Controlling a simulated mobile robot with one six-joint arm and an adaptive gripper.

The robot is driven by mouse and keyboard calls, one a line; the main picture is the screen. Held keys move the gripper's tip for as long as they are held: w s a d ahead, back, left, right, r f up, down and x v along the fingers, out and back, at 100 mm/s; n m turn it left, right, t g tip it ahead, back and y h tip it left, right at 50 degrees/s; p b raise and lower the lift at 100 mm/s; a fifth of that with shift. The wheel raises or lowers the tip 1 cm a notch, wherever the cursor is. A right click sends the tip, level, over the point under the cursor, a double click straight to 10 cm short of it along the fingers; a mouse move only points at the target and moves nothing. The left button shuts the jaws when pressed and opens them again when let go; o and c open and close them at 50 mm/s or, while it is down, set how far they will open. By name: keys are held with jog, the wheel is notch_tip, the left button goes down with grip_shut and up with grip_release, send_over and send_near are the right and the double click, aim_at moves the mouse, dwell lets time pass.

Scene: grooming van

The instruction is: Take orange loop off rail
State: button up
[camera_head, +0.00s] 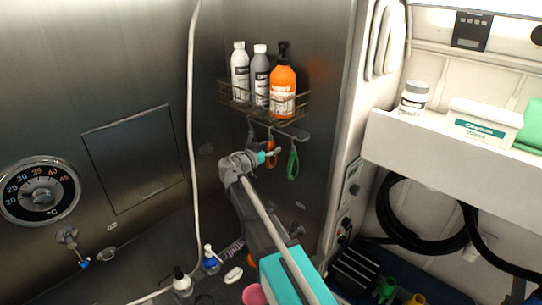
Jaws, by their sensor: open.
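The orange loop (271,147) hangs from the rail (290,131) under the wire shelf in the corner. A green loop (293,164) hangs to its right on the same rail. My gripper (277,152) is raised at the rail, its tip right by the orange loop in the picture. The gripper is open. The gripper and its teal part hide some of the loop's surroundings. I cannot tell whether the loop lies between the fingers or whether they touch it.
A white hose (190,120) hangs to the left. Small bottles (210,259) stand low below. A white ledge (400,150) with a wipes box (485,123) is at the right.

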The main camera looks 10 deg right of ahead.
dwell(0.3)
grip_shut()
jog(key=shift+d+r, duration=0.1)
dwell(0.4)
jog(key=shift+r+p, duration=0.85)
jog(key=shift+p, duration=0.1)
jog(key=v, duration=1.8)
jog(key=shift+f, duration=0.15)
